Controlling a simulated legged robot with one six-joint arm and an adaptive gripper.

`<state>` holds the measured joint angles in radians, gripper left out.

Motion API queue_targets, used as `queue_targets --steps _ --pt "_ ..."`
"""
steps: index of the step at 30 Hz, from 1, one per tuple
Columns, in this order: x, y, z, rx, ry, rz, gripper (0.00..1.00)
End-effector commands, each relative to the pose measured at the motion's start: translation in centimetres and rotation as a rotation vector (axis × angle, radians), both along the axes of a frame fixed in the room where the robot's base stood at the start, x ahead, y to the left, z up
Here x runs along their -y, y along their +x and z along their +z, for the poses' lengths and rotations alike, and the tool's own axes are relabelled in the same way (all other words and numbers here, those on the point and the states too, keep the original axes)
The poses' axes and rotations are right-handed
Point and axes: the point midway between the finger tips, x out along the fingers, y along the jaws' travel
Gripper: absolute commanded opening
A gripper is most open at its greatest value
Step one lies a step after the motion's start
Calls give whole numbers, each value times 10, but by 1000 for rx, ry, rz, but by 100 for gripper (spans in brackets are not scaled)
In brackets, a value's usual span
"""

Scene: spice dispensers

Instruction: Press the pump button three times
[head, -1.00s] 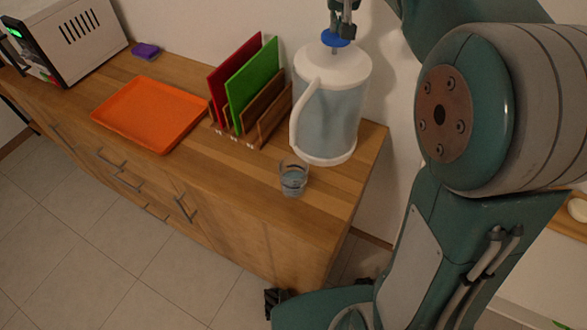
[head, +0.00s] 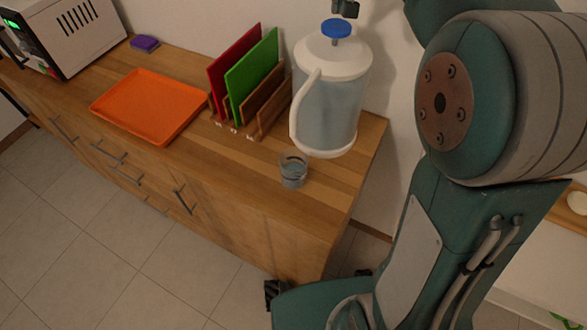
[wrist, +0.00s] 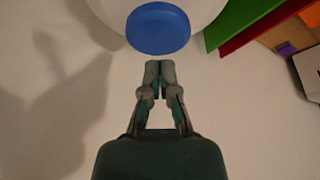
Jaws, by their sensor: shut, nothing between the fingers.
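The pump dispenser (head: 329,100) is a large clear jug with a white lid and handle, standing at the right end of the wooden counter. Its blue pump button (head: 336,28) sits raised on a thin stem above the lid. The button also shows in the wrist view (wrist: 158,28), just beyond my fingertips. My gripper (wrist: 160,64) is shut and empty, its fingertips apart from the button. In the head view only part of the gripper (head: 345,8) shows at the top edge, above the button. A small glass (head: 293,170) with some liquid stands on the counter in front of the dispenser.
A rack with red (head: 232,62) and green (head: 252,72) boards stands left of the dispenser. An orange tray (head: 150,106), a purple sponge (head: 145,43) and a white appliance (head: 75,35) lie farther left. The wall is close behind.

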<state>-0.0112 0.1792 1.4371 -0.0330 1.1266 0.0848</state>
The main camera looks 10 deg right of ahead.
Motion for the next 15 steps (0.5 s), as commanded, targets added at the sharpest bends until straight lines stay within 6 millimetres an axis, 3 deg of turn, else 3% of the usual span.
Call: queue_targets --steps 15 --pt "0 0 -14 0 0 0 0"
